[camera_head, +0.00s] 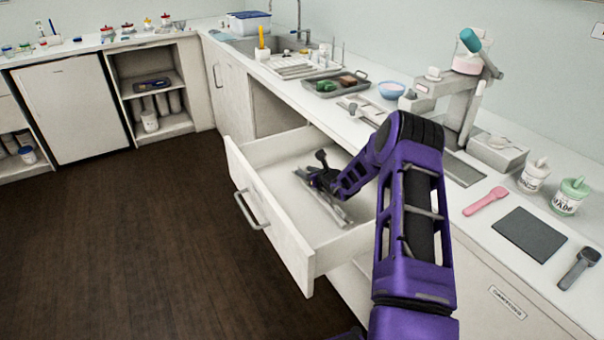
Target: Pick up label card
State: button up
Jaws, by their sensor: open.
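My purple and black arm reaches over the open white drawer (262,195), and my gripper (310,172) is inside it, low near the drawer floor. The gripper is open, with its dark fingers spread. A thin grey, flat item (340,213) lies on the drawer floor beside and partly under the gripper. I cannot tell whether it is the label card. No label card is clearly visible, and part of the drawer's inside is hidden behind my arm.
The counter above holds a dark tray (336,86), a blue bowl (391,90), a mill stand (462,95), a pink scoop (486,201), a dark mat (529,234) and jars (569,196). The drawer's handle (250,210) faces open dark floor (130,240) on the left.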

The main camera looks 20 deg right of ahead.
jog(key=shift+c, duration=0.3)
grip_shut()
notch_tip(320, 180, up, 10)
jog(key=p, duration=0.1)
dwell(0.4)
